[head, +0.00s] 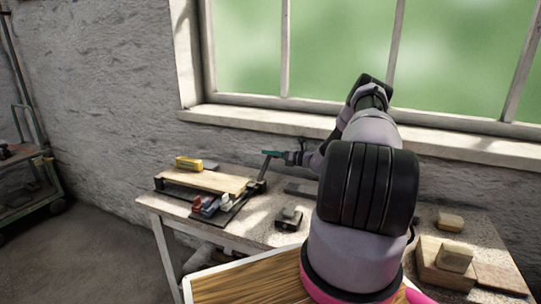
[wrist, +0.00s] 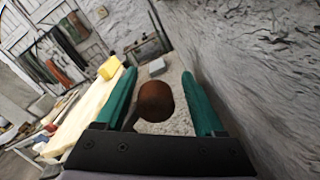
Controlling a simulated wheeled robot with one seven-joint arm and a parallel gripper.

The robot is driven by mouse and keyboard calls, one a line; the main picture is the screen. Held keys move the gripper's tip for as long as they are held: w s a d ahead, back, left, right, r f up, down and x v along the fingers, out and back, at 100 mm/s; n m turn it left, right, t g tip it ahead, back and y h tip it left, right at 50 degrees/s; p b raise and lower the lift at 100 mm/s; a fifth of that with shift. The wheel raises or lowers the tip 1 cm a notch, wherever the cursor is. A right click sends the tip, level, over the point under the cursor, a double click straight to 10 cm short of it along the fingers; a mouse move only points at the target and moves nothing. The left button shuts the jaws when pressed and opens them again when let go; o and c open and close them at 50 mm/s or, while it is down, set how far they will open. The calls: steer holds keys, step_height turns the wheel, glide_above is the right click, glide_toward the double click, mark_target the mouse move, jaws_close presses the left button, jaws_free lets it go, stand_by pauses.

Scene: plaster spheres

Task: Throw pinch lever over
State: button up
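The pinch lever (head: 263,172) stands up at the right end of a fixture on the workbench, tilted slightly right in the head view. Its brown rounded knob (wrist: 156,100) shows in the wrist view. My gripper (head: 272,154) is at the lever's top; its teal fingers also show in the wrist view (wrist: 159,76). The fingers are open, one on each side of the knob, with a gap visible on both sides. A pale wooden board (head: 205,180) lies in the fixture. The lever's lower part is mostly hidden in the wrist view.
A yellow block (head: 188,163) sits at the board's back edge. Small red and blue pieces (head: 209,205) lie in front of the board. A dark block (head: 289,218) stands on the workbench (head: 262,232). Wooden blocks (head: 445,257) lie at right. The rough wall (wrist: 245,60) is close on the right in the wrist view.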

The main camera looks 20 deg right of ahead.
steer(key=v, duration=1)
steer(key=shift+s+d, duration=0.3)
